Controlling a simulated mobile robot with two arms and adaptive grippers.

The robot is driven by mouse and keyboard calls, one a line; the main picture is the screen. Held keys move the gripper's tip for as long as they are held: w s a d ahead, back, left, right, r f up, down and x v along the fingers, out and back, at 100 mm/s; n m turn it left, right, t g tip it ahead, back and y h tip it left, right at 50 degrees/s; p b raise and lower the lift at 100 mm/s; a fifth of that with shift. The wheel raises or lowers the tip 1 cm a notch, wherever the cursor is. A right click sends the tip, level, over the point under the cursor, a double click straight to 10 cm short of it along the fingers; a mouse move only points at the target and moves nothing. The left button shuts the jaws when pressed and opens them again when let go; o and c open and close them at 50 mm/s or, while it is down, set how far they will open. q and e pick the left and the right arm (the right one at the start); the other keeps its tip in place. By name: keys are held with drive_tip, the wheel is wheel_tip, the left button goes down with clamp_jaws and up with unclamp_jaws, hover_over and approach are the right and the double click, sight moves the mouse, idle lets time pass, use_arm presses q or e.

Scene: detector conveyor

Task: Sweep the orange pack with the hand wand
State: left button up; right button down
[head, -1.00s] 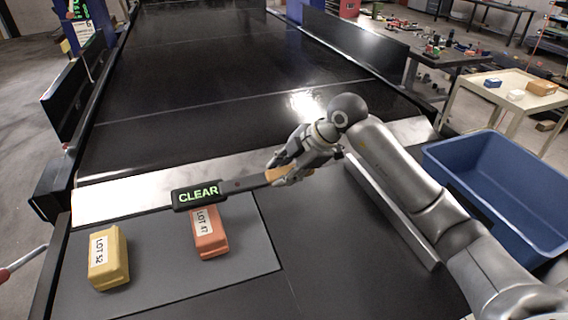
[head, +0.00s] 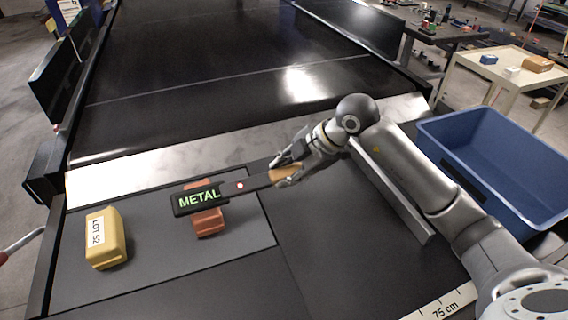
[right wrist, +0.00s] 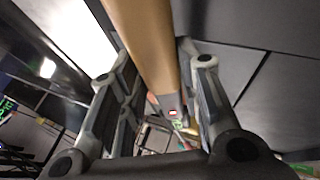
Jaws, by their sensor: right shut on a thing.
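The orange pack (head: 209,224) lies on the grey mat (head: 150,272). The hand wand (head: 247,184) reaches over it from the right, and its dark head covers the pack's middle. The head's display reads METAL in green, and a small red light shows on the shaft. I cannot tell whether the wand touches the pack. My right gripper (head: 284,171) is shut on the wand's tan handle, which also shows between the fingers in the right wrist view (right wrist: 143,45). A yellow pack (head: 106,240) labelled LOT 52 lies left of the orange one. My left gripper is not in view.
The black conveyor belt (head: 210,80) runs away behind a metal strip. A blue bin (head: 490,165) stands at the right. A raised metal rail (head: 395,195) lies under my right arm. The dark surface right of the mat is clear.

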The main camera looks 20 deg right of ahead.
drive_tip(key=shift+s+r, duration=0.1)
drive_tip(key=shift+s, duration=0.45)
drive_tip(key=shift+w, duration=1.7)
idle(2.4)
drive_tip(key=shift+r, duration=2.9)
